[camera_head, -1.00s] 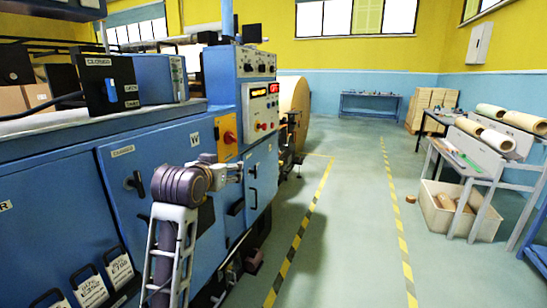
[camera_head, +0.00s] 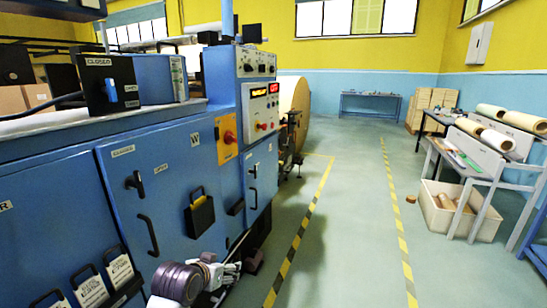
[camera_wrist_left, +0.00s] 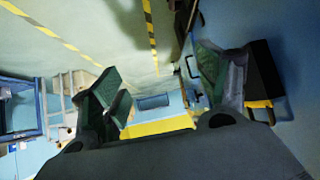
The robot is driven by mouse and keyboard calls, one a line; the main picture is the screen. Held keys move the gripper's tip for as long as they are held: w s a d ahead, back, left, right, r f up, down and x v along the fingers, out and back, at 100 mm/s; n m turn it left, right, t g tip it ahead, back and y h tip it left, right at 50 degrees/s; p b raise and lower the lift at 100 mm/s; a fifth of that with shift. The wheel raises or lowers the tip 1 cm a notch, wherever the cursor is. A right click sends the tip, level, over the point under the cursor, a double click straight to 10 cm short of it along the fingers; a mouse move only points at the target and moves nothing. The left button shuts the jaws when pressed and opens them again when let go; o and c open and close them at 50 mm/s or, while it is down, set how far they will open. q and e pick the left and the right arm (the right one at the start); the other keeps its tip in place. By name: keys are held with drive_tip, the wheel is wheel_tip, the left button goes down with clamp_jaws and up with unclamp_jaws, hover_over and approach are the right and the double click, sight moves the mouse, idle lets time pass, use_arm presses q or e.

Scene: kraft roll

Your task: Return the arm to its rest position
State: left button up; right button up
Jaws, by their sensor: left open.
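My left arm comes in low at the bottom of the head view. Its dark ribbed wrist and pale gripper (camera_head: 228,270) are in front of the lower part of the blue machine (camera_head: 70,200). In the left wrist view, the two green-padded fingers (camera_wrist_left: 166,88) stand wide apart with nothing between them. The gripper is open and empty. In that view, whether it touches the machine beside it cannot be told. My right gripper is in neither view.
The machine's front carries handles, a black pocket (camera_head: 200,214) and a control panel (camera_head: 262,105). A large kraft roll (camera_head: 296,100) is behind it. At right, a table (camera_head: 470,165) with rolls stands over a crate (camera_head: 455,209). The floor between the striped lines is clear.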

use_arm(q)
drive_tip(key=s+a+f+g+p, duration=0.1)
drive_tip(key=s+f+g+p, duration=0.3)
drive_tip(key=s+f, duration=0.65)
drive_tip(key=s+a+f+g+y+p, duration=0.1)
drive_tip(key=s+a+f+p, duration=0.1)
drive_tip(key=s+f+p, duration=0.65)
drive_tip(key=s+a+f+g+p, duration=0.1)
drive_tip(key=s+f+g+p, duration=0.15)
drive_tip(key=s+f, duration=1.05)
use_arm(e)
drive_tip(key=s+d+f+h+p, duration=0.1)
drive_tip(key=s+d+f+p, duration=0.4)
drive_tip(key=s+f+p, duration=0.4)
use_arm(q)
drive_tip(key=s+a+p, duration=0.3)
drive_tip(key=s+p, duration=0.2)
drive_tip(key=s, duration=0.4)
drive_tip(key=s+a+f+g+y+p, duration=0.1)
drive_tip(key=s+a+p, duration=0.3)
drive_tip(key=s, duration=0.5)
drive_tip(key=shift+f+p, duration=0.25)
drive_tip(key=shift+p, duration=0.8)
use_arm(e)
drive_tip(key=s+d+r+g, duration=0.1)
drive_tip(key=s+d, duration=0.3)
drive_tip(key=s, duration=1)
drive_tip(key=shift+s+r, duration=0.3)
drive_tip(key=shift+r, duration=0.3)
